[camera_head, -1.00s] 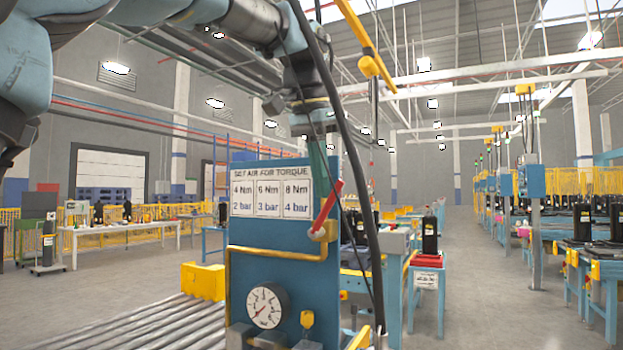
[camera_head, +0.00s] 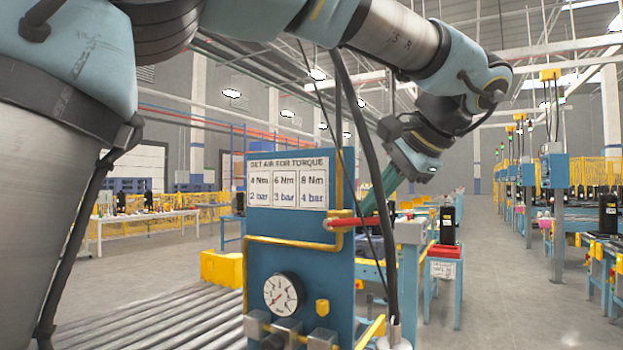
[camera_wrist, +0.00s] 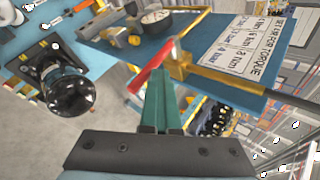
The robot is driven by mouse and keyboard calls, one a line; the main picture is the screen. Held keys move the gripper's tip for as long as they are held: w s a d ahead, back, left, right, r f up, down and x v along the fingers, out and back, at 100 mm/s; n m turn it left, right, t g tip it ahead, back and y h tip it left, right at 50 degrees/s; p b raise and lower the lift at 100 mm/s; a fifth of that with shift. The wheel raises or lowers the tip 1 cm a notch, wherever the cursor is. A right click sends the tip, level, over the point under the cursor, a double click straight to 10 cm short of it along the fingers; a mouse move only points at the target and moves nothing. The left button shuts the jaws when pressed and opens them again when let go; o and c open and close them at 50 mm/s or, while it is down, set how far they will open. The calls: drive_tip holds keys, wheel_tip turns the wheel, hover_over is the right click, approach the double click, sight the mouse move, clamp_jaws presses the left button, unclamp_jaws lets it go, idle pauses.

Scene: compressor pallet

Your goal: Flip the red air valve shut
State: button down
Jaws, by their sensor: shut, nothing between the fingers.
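The red air valve handle (camera_head: 350,221) is on the right edge of a blue panel (camera_head: 300,252), at the end of a yellow pipe (camera_head: 285,243). It lies nearly level in the head view, its free end pointing right. In the wrist view the red handle (camera_wrist: 150,70) crosses just ahead of my fingertips. My gripper (camera_head: 366,208) has green fingers, closed together and empty, reaching down from the right to the handle. In the wrist view my gripper (camera_wrist: 160,78) is at or very close to the handle; I cannot tell whether it touches.
A pressure gauge (camera_head: 281,294) and a torque sign (camera_head: 288,184) are on the panel. A roller conveyor (camera_head: 180,325) runs at lower left. A dark cable hangs in front of the panel's right side. Blue workbenches stand to the right, with open floor between them.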

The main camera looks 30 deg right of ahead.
drive_tip(key=shift+s+d+f, duration=0.15)
drive_tip(key=shift+s+f, duration=0.15)
drive_tip(key=shift+f, duration=0.35)
drive_tip(key=shift+s+f, duration=0.1)
drive_tip(key=shift+f, duration=0.25)
drive_tip(key=shift+r, duration=0.1)
